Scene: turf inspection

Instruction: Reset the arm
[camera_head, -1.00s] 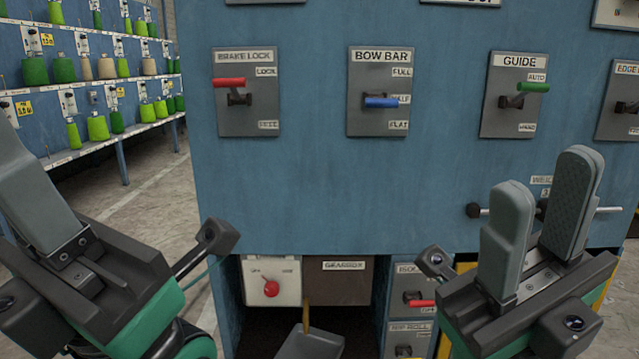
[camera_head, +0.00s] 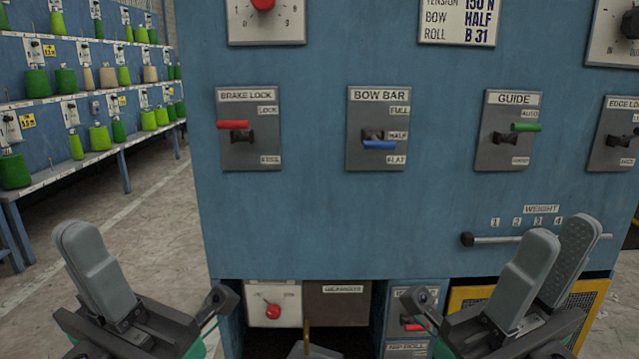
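My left gripper (camera_head: 82,240) is at the lower left, in front of the floor. Its grey finger pad points up; a second finger cannot be made out. My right gripper (camera_head: 560,238) is at the lower right, in front of the blue machine panel (camera_head: 300,225). Its two grey fingers point up with a gap between them and nothing held. The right fingers overlap the view of the weight bar (camera_head: 490,240), and contact cannot be told.
The panel carries the brake lock lever (camera_head: 233,125), bow bar lever (camera_head: 380,145) and guide lever (camera_head: 526,127). A recess below holds a white box with a red knob (camera_head: 273,311). Shelves of green yarn cones stand at the left. Bare floor (camera_head: 155,210) lies between.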

